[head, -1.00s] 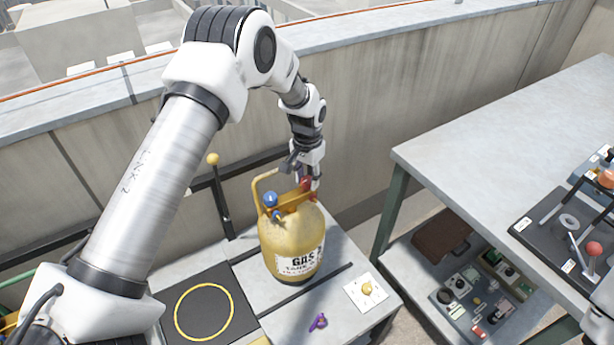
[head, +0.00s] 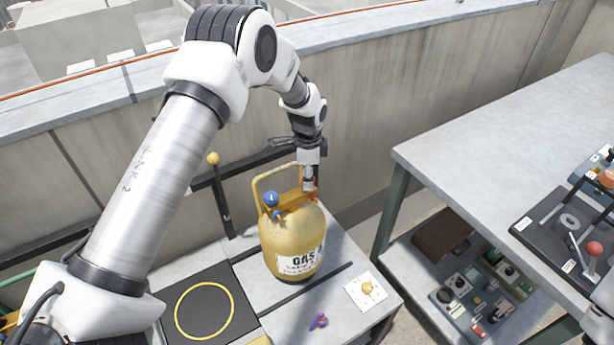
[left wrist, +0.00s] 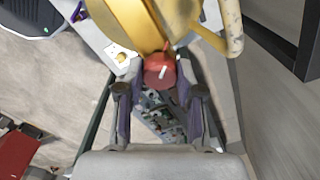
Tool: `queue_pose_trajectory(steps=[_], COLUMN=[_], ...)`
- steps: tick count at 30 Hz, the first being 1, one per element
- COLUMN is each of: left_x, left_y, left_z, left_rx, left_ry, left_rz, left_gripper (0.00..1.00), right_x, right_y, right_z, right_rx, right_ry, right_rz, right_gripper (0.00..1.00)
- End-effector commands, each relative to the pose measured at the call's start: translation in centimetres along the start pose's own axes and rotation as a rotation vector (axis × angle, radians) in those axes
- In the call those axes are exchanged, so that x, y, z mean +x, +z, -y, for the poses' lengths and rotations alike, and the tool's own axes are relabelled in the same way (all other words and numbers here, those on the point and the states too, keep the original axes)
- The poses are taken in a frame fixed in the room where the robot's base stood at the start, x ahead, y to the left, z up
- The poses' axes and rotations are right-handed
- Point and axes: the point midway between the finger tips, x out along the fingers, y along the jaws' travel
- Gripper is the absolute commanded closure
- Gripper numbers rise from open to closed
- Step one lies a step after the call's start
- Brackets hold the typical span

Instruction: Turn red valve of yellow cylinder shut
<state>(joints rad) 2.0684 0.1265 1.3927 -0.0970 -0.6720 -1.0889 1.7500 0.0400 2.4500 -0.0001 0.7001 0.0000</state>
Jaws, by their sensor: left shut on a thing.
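The yellow gas cylinder (head: 290,238) stands upright on a small grey bench. It has a blue valve (head: 271,199) at its left and a label on its front. My left gripper (head: 309,185) points down at the top right of the cylinder. It covers most of the red valve (head: 315,197) in the head view. In the left wrist view the red valve (left wrist: 160,70), with a white mark on it, sits between the fingertips, and the left gripper (left wrist: 159,88) is shut on it. My right gripper is not in view.
A black mat with a yellow ring (head: 205,311) lies left of the cylinder. A white plate with a yellow knob (head: 366,289) and a purple item (head: 318,321) lie in front. A grey table (head: 480,150) stands at the right. A concrete wall runs behind.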

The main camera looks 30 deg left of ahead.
Motion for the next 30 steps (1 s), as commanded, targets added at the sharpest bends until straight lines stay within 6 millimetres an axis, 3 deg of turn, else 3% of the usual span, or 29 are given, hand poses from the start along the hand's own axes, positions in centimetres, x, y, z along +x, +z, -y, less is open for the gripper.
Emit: queue_pose_trajectory(steps=[18,30], left_x=[0.37,0.41], left_y=[0.05,0.11], left_z=[-0.34,-0.42], left_rx=[0.564,0.771], left_ry=[0.010,0.013], left_rz=[0.001,0.000], left_gripper=[0.99,0.99], right_x=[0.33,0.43], right_y=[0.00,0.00], right_z=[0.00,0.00], right_rx=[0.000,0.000], right_ry=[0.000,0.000], right_rz=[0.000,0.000], right_gripper=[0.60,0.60])
